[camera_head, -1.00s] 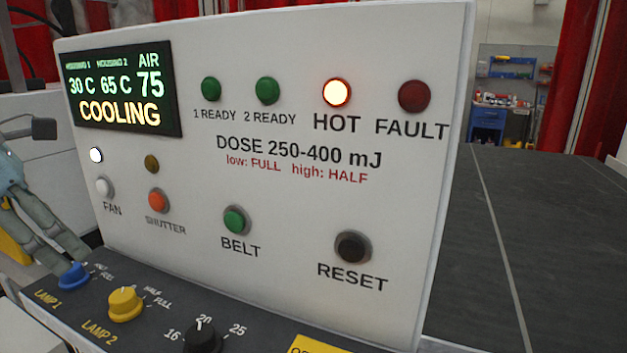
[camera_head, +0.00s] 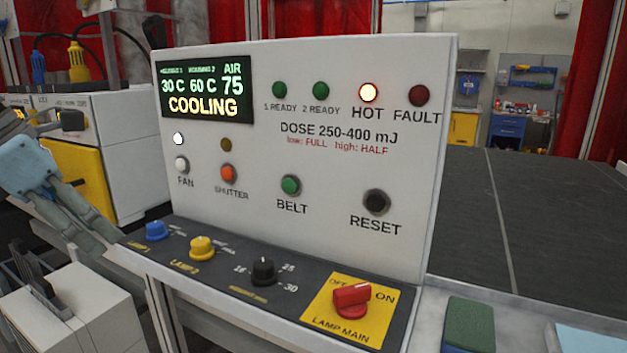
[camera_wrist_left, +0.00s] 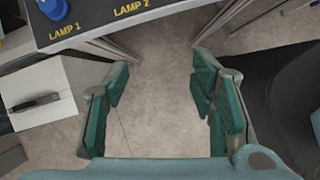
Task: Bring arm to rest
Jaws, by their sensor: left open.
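My left gripper (camera_head: 85,222) shows at the left of the head view, in front of and left of the control panel (camera_head: 330,235). In the left wrist view its two green-padded fingers (camera_wrist_left: 160,95) are apart with only floor between them. It touches nothing that I can see. The panel display (camera_head: 205,90) reads 30 C, 60 C, AIR 75 and COOLING. The HOT light (camera_head: 369,92) is lit and the FAULT light (camera_head: 418,95) is dark red. The red LAMP MAIN switch (camera_head: 351,299) sits on a yellow plate. My right gripper is not in view.
The blue LAMP 1 knob (camera_head: 157,231) and yellow LAMP 2 knob (camera_head: 202,248) stand on the ledge near my left gripper. A white box (camera_head: 70,308) is below it. A dark belt (camera_head: 540,215) lies right of the panel. A green pad (camera_head: 469,325) lies at front right.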

